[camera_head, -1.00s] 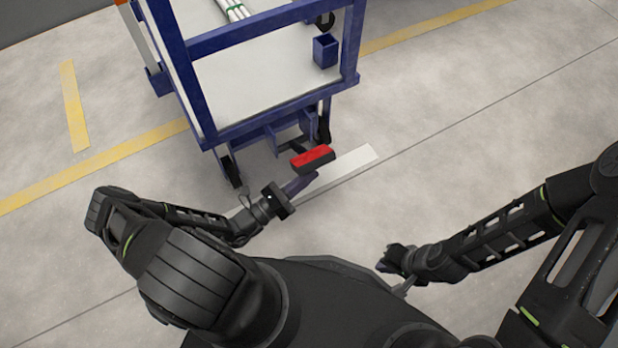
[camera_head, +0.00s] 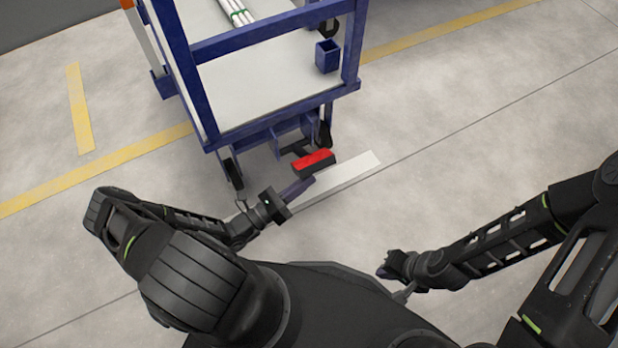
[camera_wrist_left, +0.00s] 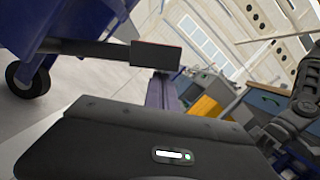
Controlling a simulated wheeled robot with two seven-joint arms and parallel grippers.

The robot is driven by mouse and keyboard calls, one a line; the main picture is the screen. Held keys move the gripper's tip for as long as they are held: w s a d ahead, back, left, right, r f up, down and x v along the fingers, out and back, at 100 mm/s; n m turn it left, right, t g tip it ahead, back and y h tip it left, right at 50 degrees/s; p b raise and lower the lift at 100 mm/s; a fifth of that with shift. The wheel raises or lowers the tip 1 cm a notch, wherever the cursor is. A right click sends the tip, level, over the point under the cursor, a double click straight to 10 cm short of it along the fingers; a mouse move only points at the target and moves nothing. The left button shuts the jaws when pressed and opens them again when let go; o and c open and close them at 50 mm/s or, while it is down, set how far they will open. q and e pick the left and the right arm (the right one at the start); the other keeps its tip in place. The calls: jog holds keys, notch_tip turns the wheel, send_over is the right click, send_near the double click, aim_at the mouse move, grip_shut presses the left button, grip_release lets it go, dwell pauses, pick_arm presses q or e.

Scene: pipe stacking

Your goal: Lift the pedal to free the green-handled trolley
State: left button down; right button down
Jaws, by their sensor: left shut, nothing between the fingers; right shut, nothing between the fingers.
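The trolley has a blue frame and a white deck (camera_head: 270,85) and stands at the top centre of the head view. I see no green handle. The red-topped pedal (camera_head: 314,161) sticks out low at its near side. It also shows in the left wrist view (camera_wrist_left: 157,57), where its dark arm runs left to the trolley. My left gripper (camera_head: 300,187) is shut and empty, just below and left of the pedal. Its fingers (camera_wrist_left: 160,92) show beyond the dark wrist housing; contact with the pedal cannot be told. My right gripper (camera_head: 384,269) is shut and empty, low over the floor, away from the trolley.
White pipes with a green band (camera_head: 237,12) lie on the deck, near a small blue box (camera_head: 327,56). Black wheels (camera_head: 231,172) stand under the frame. A white floor strip (camera_head: 343,177) runs beside the pedal. The floor to the right is clear.

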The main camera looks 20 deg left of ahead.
pick_arm(q)
jog(key=v, duration=0.6)
jog(key=shift+s+f, duration=0.1)
jog(key=shift+s, duration=0.05)
dwell(0.3)
